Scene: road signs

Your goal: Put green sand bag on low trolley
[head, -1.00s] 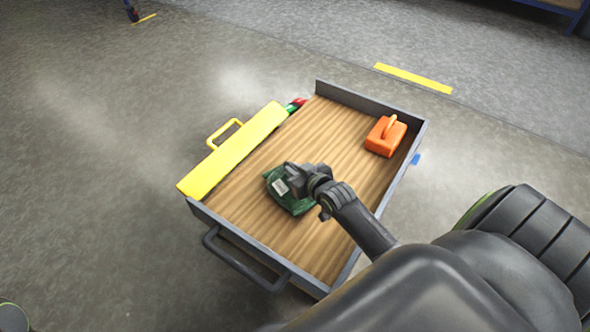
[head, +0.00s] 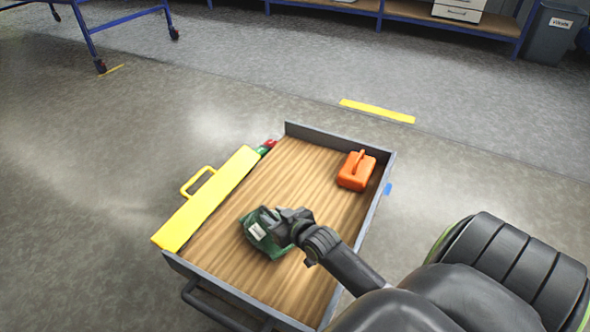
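The green sand bag (head: 258,236), with a white label, is over the wooden deck of the low trolley (head: 315,185), left of the deck's middle. My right gripper (head: 273,224) reaches in from the lower right and appears shut on the bag's upper edge, fingers against the green cloth. The gripper covers part of the bag. I cannot tell whether the bag's underside rests fully on the deck. My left gripper is not in view.
An orange canister (head: 356,171) stands at the deck's far right corner. The deck's middle is clear. A blue-framed cart (head: 100,30) stands far left.

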